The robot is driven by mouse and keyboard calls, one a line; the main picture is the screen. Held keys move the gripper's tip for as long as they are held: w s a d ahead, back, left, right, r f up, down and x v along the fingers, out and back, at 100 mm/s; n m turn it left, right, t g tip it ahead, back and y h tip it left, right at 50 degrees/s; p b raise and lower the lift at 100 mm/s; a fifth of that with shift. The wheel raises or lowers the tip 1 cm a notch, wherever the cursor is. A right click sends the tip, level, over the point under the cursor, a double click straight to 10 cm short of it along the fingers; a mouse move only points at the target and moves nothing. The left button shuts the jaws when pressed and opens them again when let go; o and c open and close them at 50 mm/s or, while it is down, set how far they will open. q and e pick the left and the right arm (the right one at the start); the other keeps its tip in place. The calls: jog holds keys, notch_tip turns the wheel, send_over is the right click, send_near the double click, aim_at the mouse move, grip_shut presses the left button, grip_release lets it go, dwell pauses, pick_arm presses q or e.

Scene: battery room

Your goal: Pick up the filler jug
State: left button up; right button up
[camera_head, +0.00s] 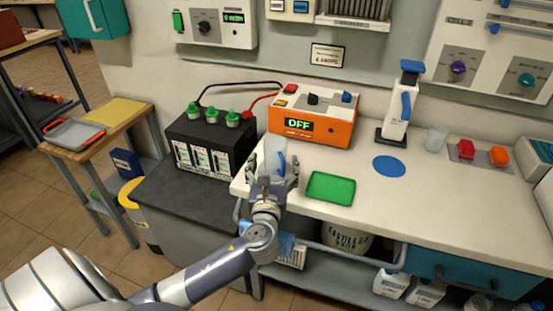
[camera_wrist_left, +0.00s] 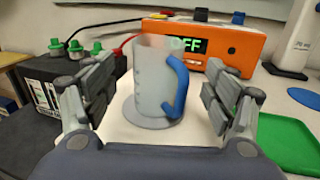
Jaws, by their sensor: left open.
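The filler jug (camera_head: 273,148) is a translucent, graduated cup with a blue handle, standing upright on the near left part of the white worktop (camera_head: 365,210). In the left wrist view the jug (camera_wrist_left: 152,85) stands on a round grey base, its handle on the right side. My left gripper (camera_head: 277,174) is open and empty, pointing at the jug from the front. In the wrist view its fingers (camera_wrist_left: 163,98) show left and right of the jug, with a gap on both sides. The lower jug is partly hidden by the gripper in the head view. My right gripper is not in view.
A black battery (camera_head: 210,146) with green caps stands left of the jug, and an orange charger (camera_head: 312,122) reading OFF stands behind it. A green tray (camera_head: 330,188) lies to the right, then a blue disc (camera_head: 389,166) and a white blue-handled dispenser (camera_head: 397,105).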

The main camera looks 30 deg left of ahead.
aim_at(274, 157)
pick_arm(q)
jog(key=x, duration=0.6)
jog(key=shift+w+a+f+p, duration=0.1)
jog(key=shift+w+a+p, duration=0.15)
jog(key=shift+a+p, duration=0.1)
jog(key=shift+d, duration=0.1)
jog(key=c, duration=1.2)
